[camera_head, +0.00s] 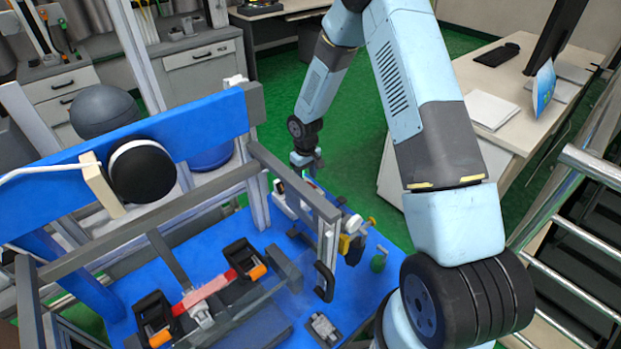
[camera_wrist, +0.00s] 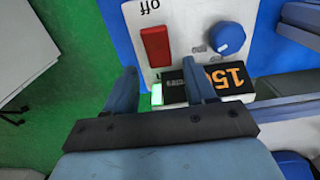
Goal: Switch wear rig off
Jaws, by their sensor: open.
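The wear rig's control panel (camera_wrist: 182,20) is a light plate on a blue surface in the wrist view. It carries a red rectangular switch (camera_wrist: 155,46) under the printed word "off", a blue round knob (camera_wrist: 227,38) to its right, a small lit green button or lamp (camera_wrist: 156,94), and a black display (camera_wrist: 236,78) with orange digits, partly covered by my right finger. My gripper (camera_wrist: 160,70) is open and empty, its fingertips just below the red switch in the picture; contact cannot be told. In the head view my gripper (camera_head: 309,163) hangs at the blue rig table's (camera_head: 365,295) far edge.
A grey metal frame (camera_head: 318,205) stands close beside my gripper. Clamps with orange parts (camera_head: 258,271) are on the table. A desk (camera_head: 512,115) with a monitor stands at the right, metal railings (camera_head: 590,165) nearer. Green floor is open behind the rig.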

